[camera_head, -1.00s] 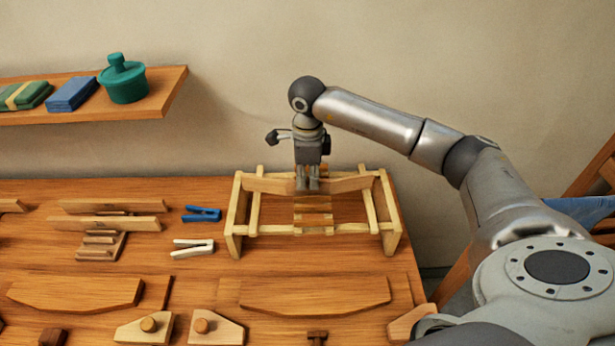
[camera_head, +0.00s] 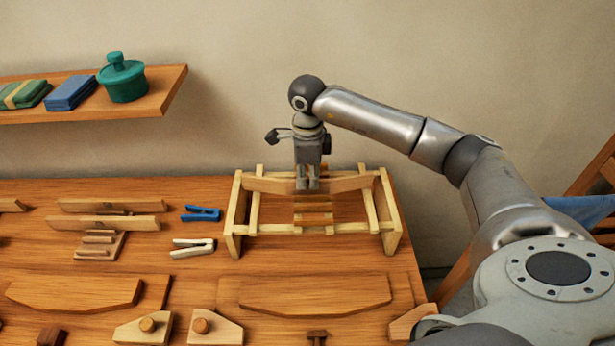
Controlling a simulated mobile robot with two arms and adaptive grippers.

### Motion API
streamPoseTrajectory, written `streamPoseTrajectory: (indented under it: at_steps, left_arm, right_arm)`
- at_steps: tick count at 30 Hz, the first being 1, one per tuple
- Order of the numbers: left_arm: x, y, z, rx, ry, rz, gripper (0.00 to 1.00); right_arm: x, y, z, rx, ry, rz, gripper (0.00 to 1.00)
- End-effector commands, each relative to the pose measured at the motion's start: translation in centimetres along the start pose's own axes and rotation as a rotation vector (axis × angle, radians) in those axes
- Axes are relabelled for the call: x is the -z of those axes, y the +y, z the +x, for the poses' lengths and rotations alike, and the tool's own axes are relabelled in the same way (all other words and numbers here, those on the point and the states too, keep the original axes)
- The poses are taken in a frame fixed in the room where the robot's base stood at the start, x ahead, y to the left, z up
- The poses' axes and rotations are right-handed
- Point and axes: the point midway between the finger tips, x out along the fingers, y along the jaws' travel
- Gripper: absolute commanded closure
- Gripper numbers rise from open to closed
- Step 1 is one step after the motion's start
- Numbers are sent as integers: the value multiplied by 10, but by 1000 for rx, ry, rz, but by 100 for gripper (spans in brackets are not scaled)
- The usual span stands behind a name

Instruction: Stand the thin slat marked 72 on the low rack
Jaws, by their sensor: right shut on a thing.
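The low rack (camera_head: 235,214) is a pale wooden frame at the back right of the bench. A thin wooden slat (camera_head: 350,184) lies lengthwise across the rack's back part, on edge, its middle hidden by my right gripper. No number can be read on it. My right gripper (camera_head: 308,187) points straight down and is shut on the slat at its middle. I cannot tell whether the slat's lower edge touches the rack. My left gripper is not in view.
Blue (camera_head: 201,213) and white (camera_head: 193,248) clamps lie left of the rack. Slats (camera_head: 105,222) on a small stand are farther left. Curved boards (camera_head: 315,294) lie in front. A wall shelf (camera_head: 160,96) holds a green pot (camera_head: 122,80).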

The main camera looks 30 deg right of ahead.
Motion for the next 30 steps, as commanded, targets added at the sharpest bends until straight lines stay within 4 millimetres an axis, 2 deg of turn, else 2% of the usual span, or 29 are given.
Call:
streamPoseTrajectory:
  at_steps: [6, 7, 13, 30]
  left_arm:
    - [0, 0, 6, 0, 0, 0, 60]
    - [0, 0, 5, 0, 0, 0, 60]
    - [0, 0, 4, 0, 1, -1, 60]
    - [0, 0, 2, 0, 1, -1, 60]
  right_arm:
    - [0, 0, 5, 1, 0, 0, 100]
    - [0, 0, 5, 1, -1, 0, 90]
    - [0, 0, 4, 0, 0, 0, 66]
    - [0, 0, 1, 0, 0, 0, 66]
